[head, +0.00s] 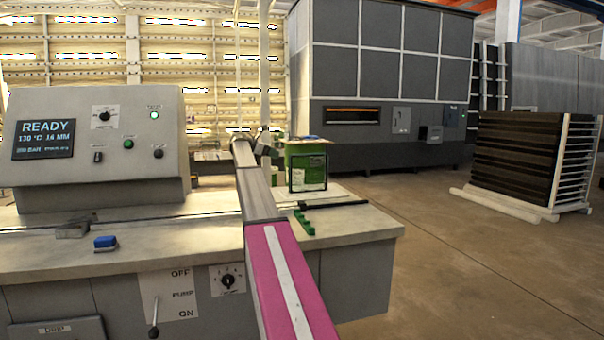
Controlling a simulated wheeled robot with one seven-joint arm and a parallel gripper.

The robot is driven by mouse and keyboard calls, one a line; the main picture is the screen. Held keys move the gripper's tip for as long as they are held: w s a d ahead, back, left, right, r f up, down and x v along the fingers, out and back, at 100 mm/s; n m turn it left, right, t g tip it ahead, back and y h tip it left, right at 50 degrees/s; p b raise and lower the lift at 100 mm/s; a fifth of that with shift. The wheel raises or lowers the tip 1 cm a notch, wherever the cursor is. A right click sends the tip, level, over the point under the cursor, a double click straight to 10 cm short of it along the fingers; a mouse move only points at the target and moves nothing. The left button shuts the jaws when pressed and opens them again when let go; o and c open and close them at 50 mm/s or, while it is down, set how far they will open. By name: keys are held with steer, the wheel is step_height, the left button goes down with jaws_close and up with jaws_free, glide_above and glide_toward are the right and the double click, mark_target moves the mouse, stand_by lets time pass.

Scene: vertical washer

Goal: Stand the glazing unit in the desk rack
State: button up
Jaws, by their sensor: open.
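A small dark-framed pane, which looks like the glazing unit (308,171), shows upright at the back right of the desk, in front of a green box. I cannot tell what holds it up. A small green notched piece (304,222), possibly the desk rack, lies near the desk's right front edge, with nothing seen in it. My gripper (268,138) is at the far end of my arm, left of the pane and apart from it in the picture. It is open, and its fingertips are small and hard to make out.
The desk top (350,222) is bare towards its right end. A black bar-like tool (335,205) lies between the pane and the green piece. A blue block (105,243) lies at the left, before the control console (100,150). A slatted stack (535,160) stands on the floor at right.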

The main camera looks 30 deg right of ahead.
steer(key=x, duration=1)
steer(key=shift+d, duration=0.4)
steer(key=shift+s, duration=0.1)
jaws_close()
steer(key=shift+r, duration=0.1)
stand_by(0.9)
